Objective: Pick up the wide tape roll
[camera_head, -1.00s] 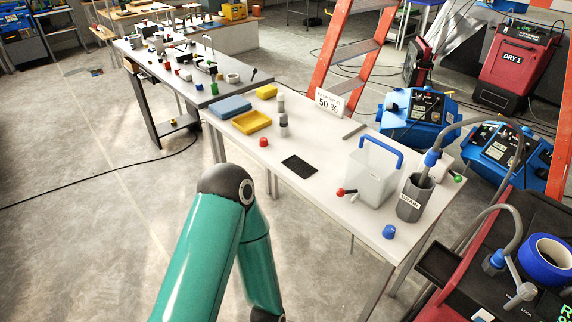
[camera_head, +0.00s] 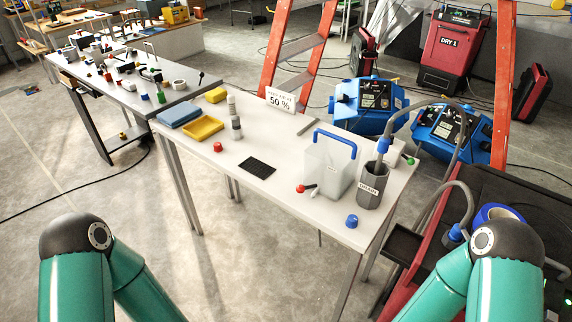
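A blue tape roll (camera_head: 489,212) lies at the right on top of the red and black machine, partly hidden behind my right arm. A small white roll (camera_head: 179,86) stands on the far grey table; I cannot tell whether it is tape. Which roll is the wide one is not clear. Only the bent teal links of my two arms show, at the bottom left and bottom right. Both grippers are out of the picture.
The near white table (camera_head: 290,205) holds a clear container with a blue handle (camera_head: 328,165), a grey drain cup (camera_head: 370,187), yellow and blue trays, and small caps. An orange ladder (camera_head: 305,45) and blue machines (camera_head: 368,103) stand behind. Floor at left is mostly clear.

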